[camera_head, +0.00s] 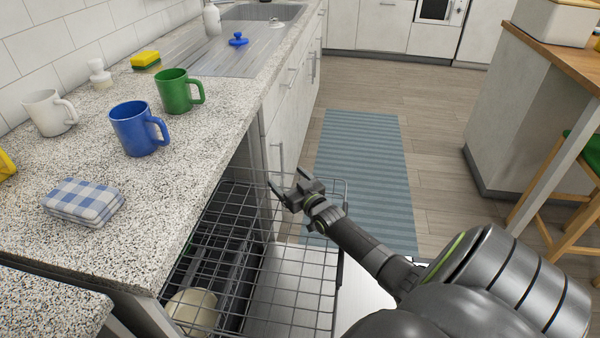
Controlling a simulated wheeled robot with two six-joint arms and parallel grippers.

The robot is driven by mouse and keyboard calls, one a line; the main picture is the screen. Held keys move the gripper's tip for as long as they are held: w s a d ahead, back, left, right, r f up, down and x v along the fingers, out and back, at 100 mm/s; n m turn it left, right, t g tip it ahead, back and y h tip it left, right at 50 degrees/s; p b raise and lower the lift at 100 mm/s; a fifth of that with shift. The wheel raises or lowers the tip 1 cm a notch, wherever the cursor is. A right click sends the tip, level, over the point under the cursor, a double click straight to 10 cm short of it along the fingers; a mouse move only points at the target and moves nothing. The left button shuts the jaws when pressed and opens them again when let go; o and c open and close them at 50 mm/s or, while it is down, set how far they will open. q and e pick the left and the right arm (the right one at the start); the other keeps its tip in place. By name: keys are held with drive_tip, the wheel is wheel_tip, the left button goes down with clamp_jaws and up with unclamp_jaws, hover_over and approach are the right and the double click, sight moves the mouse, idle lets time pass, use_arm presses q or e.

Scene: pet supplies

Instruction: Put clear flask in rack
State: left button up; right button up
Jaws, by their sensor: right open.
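I see no clear flask in the head view. A grey wire rack (262,290) of a pulled-out dishwasher is below the counter at the bottom middle. A round cream dish (192,308) shows through the wires at its lower left. My right gripper (289,180) is open and empty, near the far part of the rack. I cannot tell its exact height above the wires. My left gripper is not in view.
A blue mug (138,129), a green mug (175,91), a white mug (47,113) and a folded checked cloth (83,201) stand or lie on the speckled counter (170,190). A yellow sponge (146,59) lies near the sink. A striped blue rug (362,160) covers the floor beyond.

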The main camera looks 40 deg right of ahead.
drive_tip(key=shift+r, duration=0.4)
drive_tip(key=shift+s+p, duration=0.3)
drive_tip(key=shift+p, duration=0.05)
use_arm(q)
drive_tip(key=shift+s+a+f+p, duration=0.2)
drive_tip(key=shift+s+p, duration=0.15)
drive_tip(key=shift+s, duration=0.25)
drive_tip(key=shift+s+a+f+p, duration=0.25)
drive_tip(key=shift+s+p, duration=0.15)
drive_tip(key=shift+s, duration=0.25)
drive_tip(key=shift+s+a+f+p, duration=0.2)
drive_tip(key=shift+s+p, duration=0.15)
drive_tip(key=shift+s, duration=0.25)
use_arm(e)
drive_tip(key=s, duration=0.7)
drive_tip(key=shift+a, duration=0.45)
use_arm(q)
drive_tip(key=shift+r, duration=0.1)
